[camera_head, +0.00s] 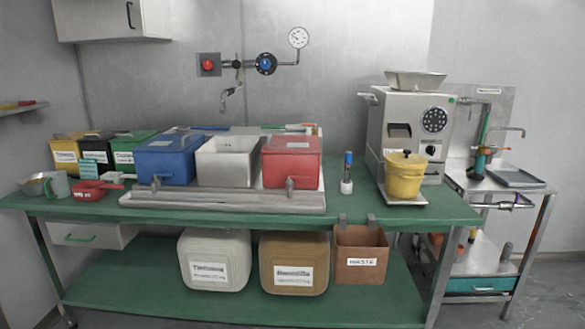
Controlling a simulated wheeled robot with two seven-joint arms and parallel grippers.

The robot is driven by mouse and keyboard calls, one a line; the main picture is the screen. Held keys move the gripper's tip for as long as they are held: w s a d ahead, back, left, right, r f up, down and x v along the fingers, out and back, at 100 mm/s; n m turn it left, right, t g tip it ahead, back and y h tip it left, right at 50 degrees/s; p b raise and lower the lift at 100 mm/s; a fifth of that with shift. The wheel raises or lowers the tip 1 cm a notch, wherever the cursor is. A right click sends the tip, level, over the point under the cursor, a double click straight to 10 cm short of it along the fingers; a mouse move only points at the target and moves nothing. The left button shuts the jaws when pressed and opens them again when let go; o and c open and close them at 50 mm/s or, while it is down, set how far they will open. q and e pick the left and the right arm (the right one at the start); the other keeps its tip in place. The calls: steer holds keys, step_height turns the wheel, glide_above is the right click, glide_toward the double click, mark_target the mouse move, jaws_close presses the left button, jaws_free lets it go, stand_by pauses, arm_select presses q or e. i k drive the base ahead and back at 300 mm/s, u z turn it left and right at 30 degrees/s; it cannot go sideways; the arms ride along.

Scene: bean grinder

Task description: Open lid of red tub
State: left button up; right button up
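The red tub (290,170) stands on the right end of a raised white tray on the green table. Its red lid (292,145) looks closed, with a pale label on top. A small tap-like fitting shows at its lower front. A white tub (227,168) stands to its left, and a blue tub (165,165) stands left of that. Neither of my grippers shows in this view.
The tray (225,201) fills the middle of the green table (330,215). A grinder (410,125) and a yellow pot (405,180) stand to the right. A small upright bottle (347,170) stands between the red tub and the grinder. A red scoop (90,190) lies at left.

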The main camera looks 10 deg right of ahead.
mark_target(275, 144)
steer(key=u, duration=1.25)
steer(key=i, duration=2.6)
steer(key=z, duration=3.45)
